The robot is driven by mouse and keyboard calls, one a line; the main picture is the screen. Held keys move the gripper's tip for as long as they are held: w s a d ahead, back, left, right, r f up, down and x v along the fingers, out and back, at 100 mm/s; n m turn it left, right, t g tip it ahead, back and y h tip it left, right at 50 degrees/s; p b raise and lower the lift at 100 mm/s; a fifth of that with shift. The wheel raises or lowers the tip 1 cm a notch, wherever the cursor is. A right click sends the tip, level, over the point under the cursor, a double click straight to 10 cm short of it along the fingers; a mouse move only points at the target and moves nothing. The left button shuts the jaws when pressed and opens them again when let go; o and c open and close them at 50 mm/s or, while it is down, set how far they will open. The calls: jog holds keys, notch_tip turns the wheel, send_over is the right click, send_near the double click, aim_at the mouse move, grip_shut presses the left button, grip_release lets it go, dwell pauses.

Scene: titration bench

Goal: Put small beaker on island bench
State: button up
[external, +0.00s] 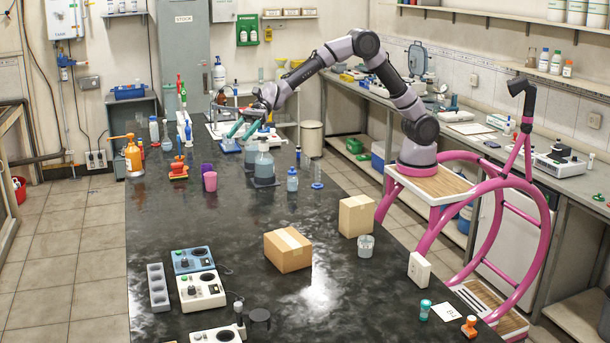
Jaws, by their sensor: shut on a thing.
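My gripper (244,129) is at the far end of the black island bench (215,235), its teal fingers pointing down and to the left. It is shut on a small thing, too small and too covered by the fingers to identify. A small clear beaker-like cup (366,246) stands upright on the bench at right, beside a cardboard box, apart from my gripper. I cannot tell whether this is the task's small beaker.
Two cardboard boxes (287,250) (356,216) stand on the right half. Instruments (200,290) fill the near left. The bench's middle is clear.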

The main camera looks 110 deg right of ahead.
jog(key=w+d+m+t+h, duration=0.1)
jog(key=d+m+t+h, duration=0.25)
jog(key=d, duration=2.55)
jog(key=s+d+m+h, duration=0.2)
jog(key=s+d, duration=0.1)
jog(key=d, duration=0.8)
jog(key=s+d+m+h, duration=0.15)
jog(key=s+d, duration=0.25)
jog(key=d, duration=0.6)
jog(key=s+d+m+h, duration=0.6)
jog(key=s+d+h, duration=0.2)
jog(key=s+d, duration=2.75)
jog(key=shift+g, duration=0.45)
jog(key=f, duration=1.2)
jog(key=w+f, duration=0.1)
jog(key=f, duration=1.1)
jog(key=d+f, duration=0.1)
jog(key=f, duration=1.1)
jog(key=shift+w+f, duration=0.35)
jog(key=shift+f, duration=0.15)
jog(key=o, duration=1.4)
jog(key=shift+c, duration=0.2)
